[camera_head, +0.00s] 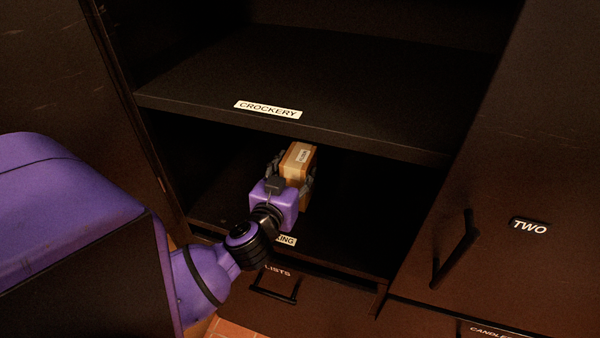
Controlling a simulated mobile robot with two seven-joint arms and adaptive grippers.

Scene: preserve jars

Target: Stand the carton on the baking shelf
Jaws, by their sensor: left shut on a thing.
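The carton (298,157) is a small orange-brown box with a pale label on its top. It is upright inside the lower compartment of the dark cabinet. My left gripper (290,178) is shut on the carton, with a finger on each side. The baking shelf (345,225) is the dark lower shelf; its label is partly covered by my wrist, leaving only "KING" readable. My arm and gripper hide the carton's lower part, so I cannot tell whether it touches the shelf. My right gripper is not in view.
The shelf labelled CROCKERY (300,85) is above the gripper and looks empty. A drawer labelled LISTS (275,285) is below. A door labelled TWO (520,200) with a black handle (455,248) is at the right. The lower shelf is bare right of the carton.

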